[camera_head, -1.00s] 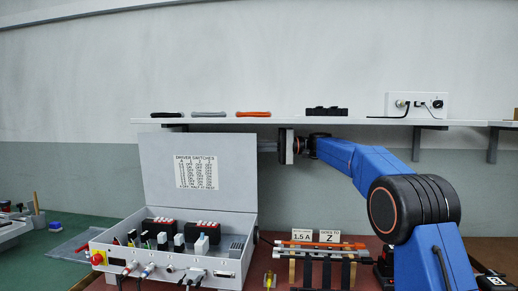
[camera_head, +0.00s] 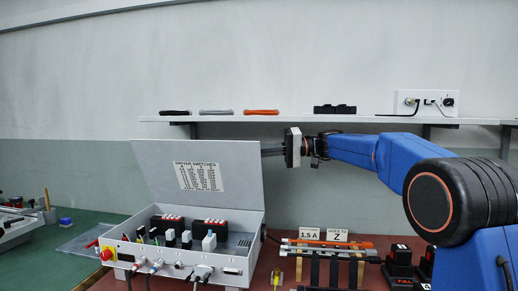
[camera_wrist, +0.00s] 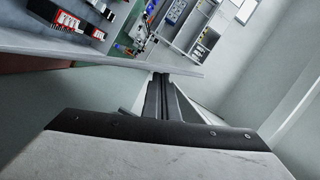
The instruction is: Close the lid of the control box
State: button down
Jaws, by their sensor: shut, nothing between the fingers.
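The control box (camera_head: 228,275) is a light grey case on the bench at lower left, with its lid (camera_head: 165,165) raised and leaning. A printed driver switches label is on the lid's inner face. My gripper (camera_head: 272,150) is level with the lid's upper right edge. In the wrist view the shut fingers (camera_wrist: 160,95) reach the lid's edge, and the lid (camera_wrist: 110,60) crosses the picture. Whether they touch it I cannot tell.
A shelf (camera_head: 290,119) with screwdriver handles (camera_head: 261,112) and a black block (camera_head: 335,109) runs above the arm. A rack (camera_head: 330,270) with signs and black boxes (camera_head: 398,270) stands right of the control box. Cables hang from the box front.

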jog(key=s+f+n+t+h, duration=0.1)
jog(key=s+f+n, duration=0.4)
jog(key=s+f, duration=0.5)
jog(key=s+f+n, duration=0.1)
jog(key=s+f, duration=0.2)
jog(key=f, duration=0.3)
jog(key=s+a+f+n+t, duration=0.1)
jog(key=s+f+n, duration=0.1)
jog(key=s+f, duration=0.2)
jog(key=shift+a+f+n+t, duration=0.15)
jog(key=shift+f+n+t, duration=0.15)
jog(key=shift+f, duration=0.65)
